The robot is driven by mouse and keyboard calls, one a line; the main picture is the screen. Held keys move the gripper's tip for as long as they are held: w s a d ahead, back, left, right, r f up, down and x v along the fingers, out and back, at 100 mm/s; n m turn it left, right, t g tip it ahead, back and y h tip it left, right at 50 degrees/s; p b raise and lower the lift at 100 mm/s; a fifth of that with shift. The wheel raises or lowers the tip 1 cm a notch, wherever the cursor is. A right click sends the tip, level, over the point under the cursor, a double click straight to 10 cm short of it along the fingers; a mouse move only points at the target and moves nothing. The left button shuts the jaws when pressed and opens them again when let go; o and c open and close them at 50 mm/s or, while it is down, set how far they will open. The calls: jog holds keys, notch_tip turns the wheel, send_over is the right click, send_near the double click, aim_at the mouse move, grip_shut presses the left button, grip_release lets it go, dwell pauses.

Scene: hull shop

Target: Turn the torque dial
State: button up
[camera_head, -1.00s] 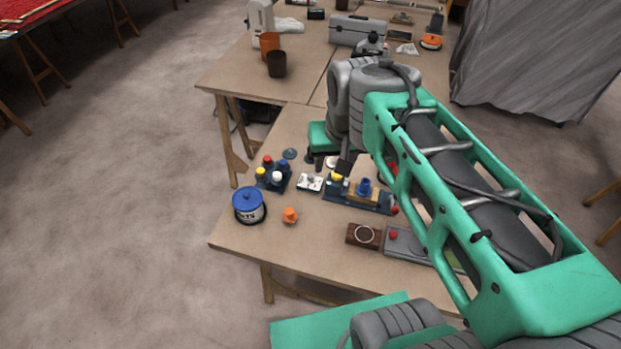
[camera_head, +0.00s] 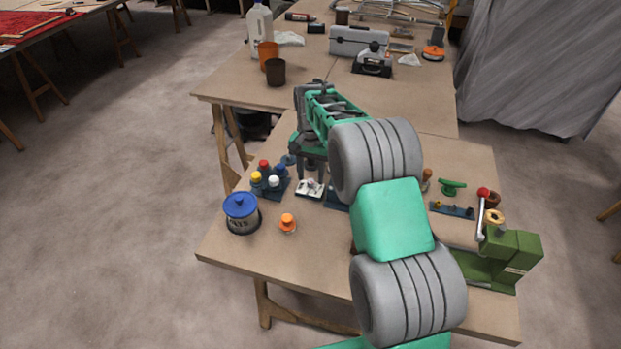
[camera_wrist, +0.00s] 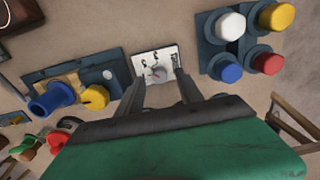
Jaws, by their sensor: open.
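A small white plate with dark marks and a grey round dial (camera_wrist: 156,71), which looks like the torque dial, lies on the table between two blue fixtures. In the head view the white plate (camera_head: 309,189) shows just below my gripper (camera_head: 312,172). In the wrist view my gripper (camera_wrist: 160,80) is open, with one finger on either side of the plate's lower part. Nothing is between the fingers. I cannot tell whether the fingertips touch the plate.
A blue block with several coloured caps (camera_wrist: 230,70) stands close on the right in the wrist view. A blue fixture with a yellow knob (camera_wrist: 95,97) and a blue knob (camera_wrist: 50,100) lies on the left. A blue-lidded tin (camera_head: 241,213) and orange knob (camera_head: 287,223) stand nearer the front.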

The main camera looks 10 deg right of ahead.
jog(key=shift+f, duration=0.85)
jog(key=shift+c, duration=0.2)
grip_shut()
